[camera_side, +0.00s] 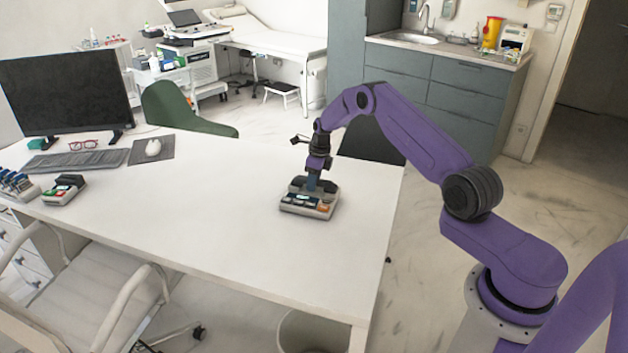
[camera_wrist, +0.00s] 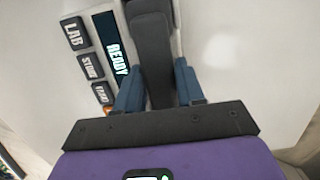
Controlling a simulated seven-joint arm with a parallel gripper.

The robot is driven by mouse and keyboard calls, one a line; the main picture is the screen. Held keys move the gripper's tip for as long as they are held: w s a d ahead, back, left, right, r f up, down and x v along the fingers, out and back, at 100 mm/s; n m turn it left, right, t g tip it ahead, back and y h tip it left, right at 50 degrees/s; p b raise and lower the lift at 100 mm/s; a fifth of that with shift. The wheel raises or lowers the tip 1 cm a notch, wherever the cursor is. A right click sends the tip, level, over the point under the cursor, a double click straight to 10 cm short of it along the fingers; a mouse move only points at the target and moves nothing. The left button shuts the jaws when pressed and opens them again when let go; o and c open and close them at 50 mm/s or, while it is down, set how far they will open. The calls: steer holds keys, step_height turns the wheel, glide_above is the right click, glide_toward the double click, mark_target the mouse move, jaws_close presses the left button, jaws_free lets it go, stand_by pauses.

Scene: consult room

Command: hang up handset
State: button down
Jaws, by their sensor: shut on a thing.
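The phone base (camera_side: 309,207) stands on the white desk near its right end, with buttons and a small display on its front. The dark handset (camera_side: 313,186) is at the rear top of the base, under my gripper (camera_side: 314,181). In the wrist view the handset (camera_wrist: 151,50) runs between the two blue fingers of my gripper (camera_wrist: 158,88), which are shut on its sides. The base (camera_wrist: 92,50) shows left of it there, with LAB and STORE buttons and a READY display. I cannot tell whether the handset rests fully in the cradle.
The white desk (camera_side: 190,210) is clear around the base. A monitor (camera_side: 68,92), keyboard (camera_side: 76,161), red glasses (camera_side: 84,145), mouse (camera_side: 153,147) and a second small device (camera_side: 64,190) are at the left. A dark chair (camera_side: 372,141) stands behind the desk.

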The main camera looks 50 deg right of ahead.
steer(key=shift+f, duration=0.1)
steer(key=shift+c, duration=1.8)
jaws_free()
steer(key=shift+r, duration=3.55)
